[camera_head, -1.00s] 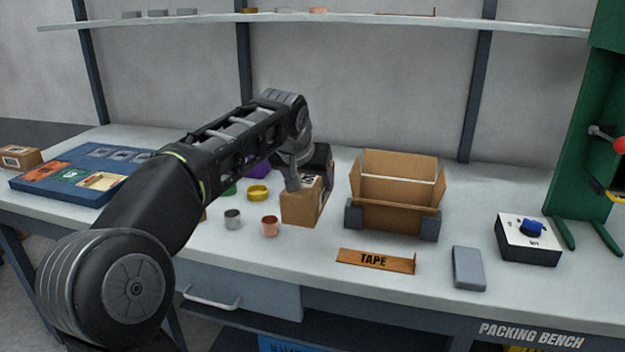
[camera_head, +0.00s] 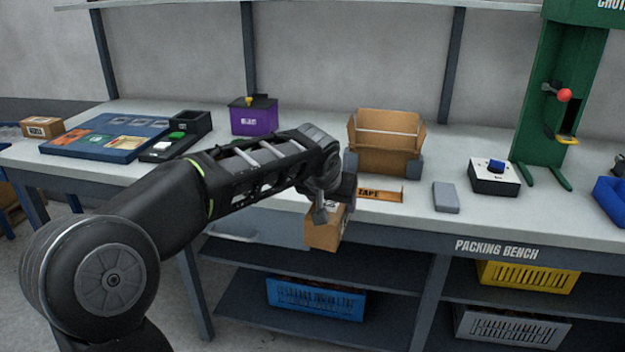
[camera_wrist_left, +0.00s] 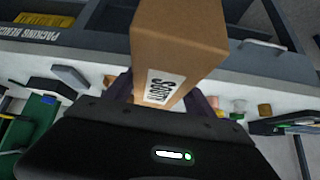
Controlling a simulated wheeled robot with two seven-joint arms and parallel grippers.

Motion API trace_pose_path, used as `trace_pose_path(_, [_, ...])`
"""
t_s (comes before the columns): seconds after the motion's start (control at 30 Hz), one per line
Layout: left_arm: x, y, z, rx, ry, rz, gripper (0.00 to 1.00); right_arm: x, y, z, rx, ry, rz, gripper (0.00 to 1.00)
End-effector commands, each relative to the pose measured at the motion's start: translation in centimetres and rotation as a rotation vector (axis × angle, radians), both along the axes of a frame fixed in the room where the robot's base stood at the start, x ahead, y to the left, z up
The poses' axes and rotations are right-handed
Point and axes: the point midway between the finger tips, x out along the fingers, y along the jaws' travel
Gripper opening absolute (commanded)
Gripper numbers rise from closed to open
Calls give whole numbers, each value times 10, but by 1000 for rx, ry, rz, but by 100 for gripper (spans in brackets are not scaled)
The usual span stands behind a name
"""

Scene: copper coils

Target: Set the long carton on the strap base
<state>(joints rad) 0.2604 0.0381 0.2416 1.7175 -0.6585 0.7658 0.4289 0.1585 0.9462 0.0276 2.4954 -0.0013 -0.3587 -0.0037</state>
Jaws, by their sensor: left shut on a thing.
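My left gripper (camera_head: 324,208) is shut on a brown carton (camera_head: 324,233) and holds it in the air at the bench's front edge. In the left wrist view the carton (camera_wrist_left: 178,38) stands out between the fingers, with a white label that seems to read SOUTH. A green stand (camera_head: 543,105) with a red-knobbed lever and two green feet rises at the bench's right; I cannot tell for sure whether it is the strap base. My right gripper is out of view.
An open cardboard box (camera_head: 385,150) stands between grey blocks behind the TAPE strip (camera_head: 380,194). A grey slab (camera_head: 446,197) and a switch box (camera_head: 494,178) lie between it and the green stand. A blue bin (camera_head: 611,198) sits at far right. A purple box (camera_head: 253,117) stands at the back left.

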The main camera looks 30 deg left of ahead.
Motion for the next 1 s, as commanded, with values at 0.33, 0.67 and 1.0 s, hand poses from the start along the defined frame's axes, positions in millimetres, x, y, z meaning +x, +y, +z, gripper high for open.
trace_pose_path(0.33, [-19, -96, -67, -5, -3, -152, 0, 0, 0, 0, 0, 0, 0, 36])
trace_pose_path(0.67, [-42, -148, -102, -28, -2, -245, 0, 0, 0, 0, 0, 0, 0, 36])
trace_pose_path(1.0, [-42, -148, -102, -28, -2, -245, 0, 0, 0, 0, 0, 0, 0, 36])
